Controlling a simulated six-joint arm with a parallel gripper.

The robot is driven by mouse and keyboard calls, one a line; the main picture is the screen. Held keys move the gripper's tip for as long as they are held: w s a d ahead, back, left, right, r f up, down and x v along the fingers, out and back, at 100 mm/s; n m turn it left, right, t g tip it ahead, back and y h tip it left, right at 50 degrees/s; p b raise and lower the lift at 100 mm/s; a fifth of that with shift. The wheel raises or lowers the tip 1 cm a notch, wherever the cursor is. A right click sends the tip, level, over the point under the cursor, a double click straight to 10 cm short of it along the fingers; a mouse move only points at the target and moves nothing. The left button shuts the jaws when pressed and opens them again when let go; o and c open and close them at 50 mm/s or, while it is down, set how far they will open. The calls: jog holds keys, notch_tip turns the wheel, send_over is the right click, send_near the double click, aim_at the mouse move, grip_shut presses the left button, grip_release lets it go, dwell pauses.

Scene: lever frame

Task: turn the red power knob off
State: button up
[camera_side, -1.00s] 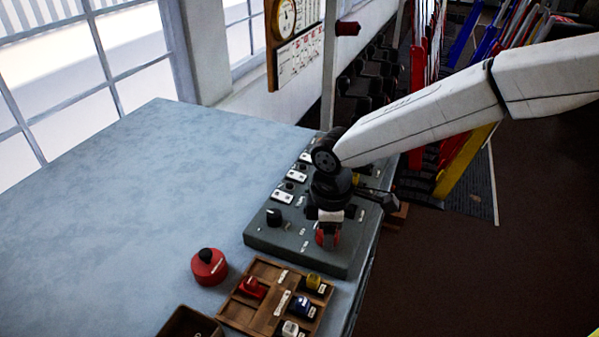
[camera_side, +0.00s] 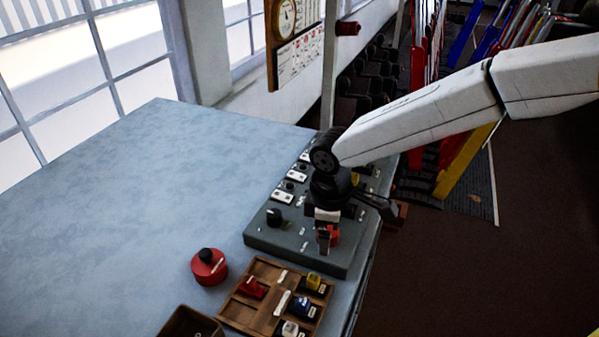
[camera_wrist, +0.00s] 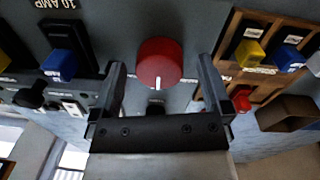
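The red knob (camera_wrist: 158,63) on the grey control panel (camera_side: 290,250) is round, with a short white mark on its edge pointing toward the bottom of the wrist view. In the side view, the red knob (camera_side: 334,236) is partly hidden behind a finger. My gripper (camera_wrist: 161,62) is open, with one finger on each side of the knob and a visible gap on both sides. In the side view, my gripper (camera_side: 324,240) points down over the panel's near right part.
A black knob (camera_side: 274,217) and several switches sit on the panel. A wooden tray (camera_side: 262,308) with small coloured blocks stands in front. A loose red round object with a black top (camera_side: 209,267) lies left of it. The table's left part is clear.

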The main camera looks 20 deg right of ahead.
jog(key=shift+r, duration=0.15)
jog(key=shift+s+a+r, duration=0.1)
jog(key=shift+r, duration=1.8)
jog(key=shift+s+r, duration=0.1)
jog(key=shift+r, duration=1.8)
jog(key=shift+d+f, duration=0.1)
jog(key=shift+d, duration=0.5)
jog(key=s+d+f+m, duration=0.2)
jog(key=s+d+m, duration=0.1)
jog(key=d, duration=0.5)
jog(key=s+d+f+m+t, duration=0.1)
jog(key=s+d+f+m, duration=0.1)
jog(key=s+d+m, duration=0.2)
jog(key=s+d+f+m+t, duration=0.1)
jog(key=s+d+m, duration=0.3)
jog(key=d, duration=0.8)
jog(key=s+f, duration=0.1)
jog(key=s, duration=0.1)
jog(key=shift+s+d+f, duration=0.25)
jog(key=shift+s+d, duration=0.1)
jog(key=shift+d, duration=0.05)
